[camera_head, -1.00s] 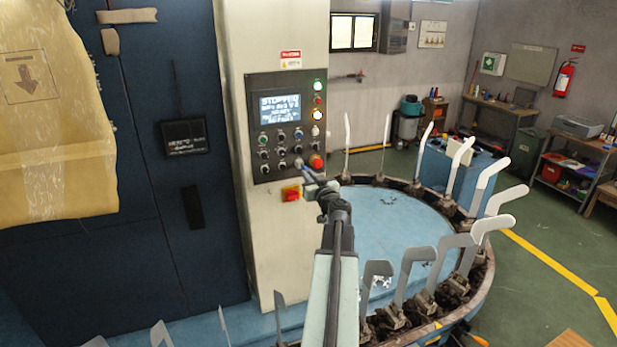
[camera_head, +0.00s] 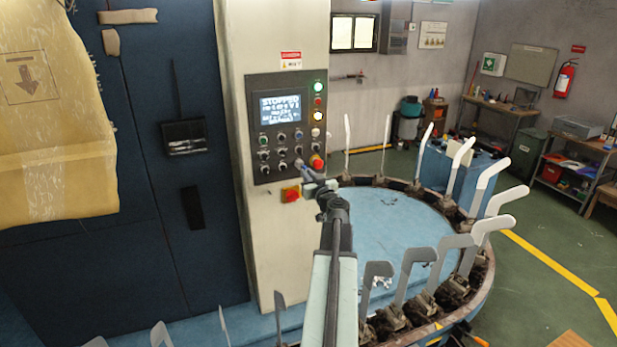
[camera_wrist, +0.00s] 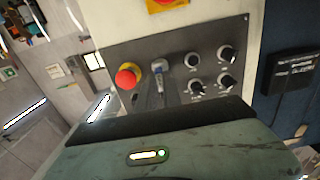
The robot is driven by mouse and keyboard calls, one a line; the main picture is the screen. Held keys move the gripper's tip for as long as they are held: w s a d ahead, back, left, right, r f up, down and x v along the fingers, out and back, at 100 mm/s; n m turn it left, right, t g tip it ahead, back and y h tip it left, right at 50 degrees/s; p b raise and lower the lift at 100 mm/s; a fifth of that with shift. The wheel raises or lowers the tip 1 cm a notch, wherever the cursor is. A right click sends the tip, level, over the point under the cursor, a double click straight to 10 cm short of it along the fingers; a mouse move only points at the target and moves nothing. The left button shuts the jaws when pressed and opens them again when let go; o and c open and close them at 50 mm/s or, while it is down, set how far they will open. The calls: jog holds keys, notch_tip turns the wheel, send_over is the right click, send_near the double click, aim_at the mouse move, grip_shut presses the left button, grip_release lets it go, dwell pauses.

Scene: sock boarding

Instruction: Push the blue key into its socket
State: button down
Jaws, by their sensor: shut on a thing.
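The blue key (camera_wrist: 162,69) shows as a small grey-blue piece between my fingertips in the wrist view. My gripper (camera_wrist: 160,90) is shut on it, close to the dark control panel (camera_wrist: 112,55). In the head view my gripper (camera_head: 304,172) is at the panel's lower right, just left of the red mushroom button (camera_head: 316,162). The key's socket is hidden behind the key and fingers. I cannot tell how far in the key sits.
Several black knobs (camera_wrist: 227,53) are close beside the key in the wrist view. A red-and-yellow switch (camera_head: 291,194) is just below the panel. A round blue table (camera_head: 385,225) ringed with upright sock boards (camera_head: 485,185) stands to the right.

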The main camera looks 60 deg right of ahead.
jog(key=shift+x, duration=1.05)
jog(key=c, duration=1.4)
grip_release()
jog(key=shift+c, duration=0.2)
jog(key=v, duration=0.7)
jog(key=shift+s+a, duration=0.25)
